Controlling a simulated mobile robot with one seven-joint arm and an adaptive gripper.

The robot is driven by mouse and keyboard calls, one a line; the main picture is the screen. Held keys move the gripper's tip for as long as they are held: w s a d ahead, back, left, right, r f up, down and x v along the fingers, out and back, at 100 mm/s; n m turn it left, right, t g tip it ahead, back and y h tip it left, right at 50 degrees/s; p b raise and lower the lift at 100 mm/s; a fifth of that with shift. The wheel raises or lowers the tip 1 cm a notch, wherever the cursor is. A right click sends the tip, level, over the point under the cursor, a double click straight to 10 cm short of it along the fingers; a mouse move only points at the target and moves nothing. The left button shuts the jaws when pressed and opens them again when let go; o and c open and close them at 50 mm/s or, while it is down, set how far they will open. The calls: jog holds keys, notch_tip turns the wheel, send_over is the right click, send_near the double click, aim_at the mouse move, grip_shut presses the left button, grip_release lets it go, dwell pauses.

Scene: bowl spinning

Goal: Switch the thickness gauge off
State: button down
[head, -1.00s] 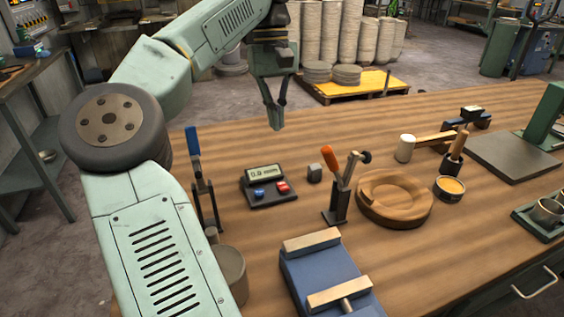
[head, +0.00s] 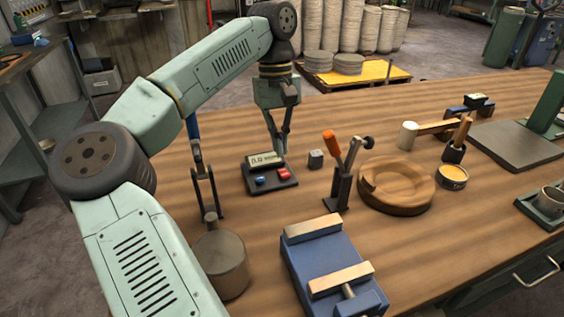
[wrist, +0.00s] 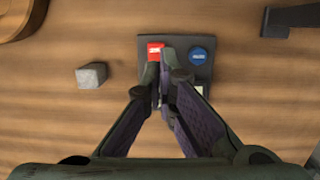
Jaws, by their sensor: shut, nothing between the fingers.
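The thickness gauge (head: 270,175) is a small dark box on the wooden bench, with a lit display (head: 265,159), a blue button (head: 260,180) and a red button (head: 284,174). The display shows a reading that looks like 0.0 mm. My gripper (head: 279,152) is shut and empty, pointing down over the back right of the gauge. In the wrist view the gauge (wrist: 207,45) lies beyond the shut fingertips (wrist: 168,62). The tips are just below the red button (wrist: 155,51), left of the blue button (wrist: 198,56); the fingers hide most of the display. I cannot tell whether they touch.
A small grey block (head: 316,159) stands right of the gauge. An orange-handled clamp (head: 342,185) and a wooden bowl form (head: 396,186) are further right. A blue-handled tool (head: 204,178) stands left, a grey pot (head: 221,268) and blue vise (head: 335,275) in front.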

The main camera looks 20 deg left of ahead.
aim_at(281, 172)
jog(key=shift+s+d+f+p, duration=0.1)
jog(key=shift+s+f+p, duration=0.1)
jog(key=shift+f, duration=0.6)
jog(key=shift+s+d+f+p, duration=0.1)
jog(key=shift+f+p, duration=0.05)
jog(key=shift+f, duration=0.6)
jog(key=shift+s+d+f+p, duration=0.1)
jog(key=shift+f+p, duration=0.1)
jog(key=shift+f, duration=0.6)
jog(key=f+t+b, duration=0.1)
jog(key=b, duration=0.2)
jog(key=shift+s+f+y+b, duration=0.2)
jog(key=shift+y+b, duration=0.1)
jog(key=shift+y, duration=0.1)
jog(key=shift+s+d+f+t+y+b, duration=0.1)
jog(key=shift+s+t+y+b, duration=0.1)
jog(key=shift+t+b, duration=0.25)
jog(key=shift+s+d+t+y+b, duration=0.1)
jog(key=shift+t+y+b, duration=0.15)
jog(key=shift+b, duration=0.25)
jog(key=shift+s+d+r, duration=0.1)
jog(key=shift+r, duration=0.2)
jog(key=shift+f, duration=0.1)
jog(key=shift+w+a+p, duration=0.5)
jog(key=shift+w, duration=0.2)
